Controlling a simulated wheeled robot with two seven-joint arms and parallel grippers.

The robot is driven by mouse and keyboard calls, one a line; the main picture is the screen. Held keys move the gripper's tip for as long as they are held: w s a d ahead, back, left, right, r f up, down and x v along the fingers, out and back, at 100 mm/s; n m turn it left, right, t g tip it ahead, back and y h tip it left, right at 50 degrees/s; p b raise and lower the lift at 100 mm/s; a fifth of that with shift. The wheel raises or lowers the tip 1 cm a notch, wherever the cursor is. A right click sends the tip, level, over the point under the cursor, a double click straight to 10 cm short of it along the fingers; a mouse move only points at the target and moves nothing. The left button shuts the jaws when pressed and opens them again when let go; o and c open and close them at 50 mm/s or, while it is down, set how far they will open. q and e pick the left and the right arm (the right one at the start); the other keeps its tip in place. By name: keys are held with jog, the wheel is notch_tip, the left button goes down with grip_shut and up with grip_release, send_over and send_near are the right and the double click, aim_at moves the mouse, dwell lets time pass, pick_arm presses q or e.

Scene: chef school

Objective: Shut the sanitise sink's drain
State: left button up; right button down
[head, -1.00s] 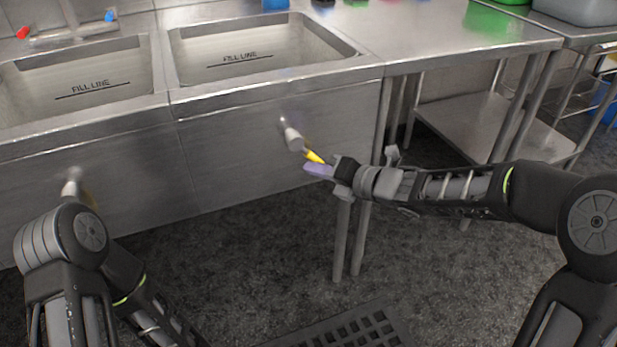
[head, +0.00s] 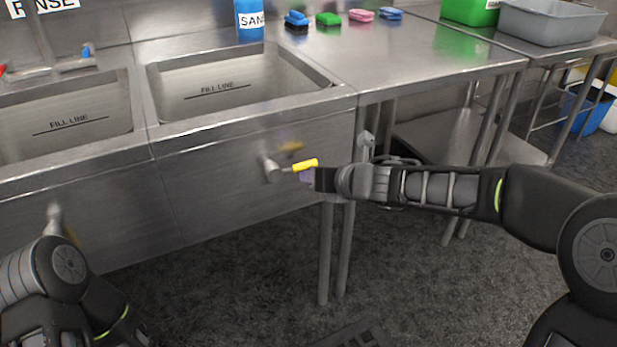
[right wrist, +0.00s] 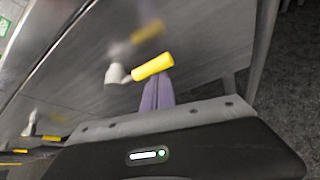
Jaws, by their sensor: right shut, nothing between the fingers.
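The sanitise sink (head: 160,98) is the right-hand basin, beside a blue bottle lettered "SAN". Its drain valve (head: 271,170) sticks out of the steel front below it. The yellow valve handle (head: 305,165) points right, nearly level and slightly up. It also shows in the right wrist view (right wrist: 152,67). My right gripper (head: 307,178) is shut and empty, with its purple fingers just under the handle's outer end. In the right wrist view the fingertips (right wrist: 156,84) meet the handle's underside or nearly so. My left arm shows at lower left; its gripper is out of frame.
Another drain valve (head: 55,215) sits under the left basin, partly hidden by my left arm. The blue bottle (head: 249,20) and several sponges and brushes stand on the counter. Table legs (head: 325,250) stand below my right gripper.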

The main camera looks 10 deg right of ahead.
pick_arm(q)
jog(key=shift+s+r, duration=0.1)
jog(key=shift+r, duration=0.2)
pick_arm(e)
jog(key=shift+w+r, duration=0.1)
jog(key=shift+r, duration=0.4)
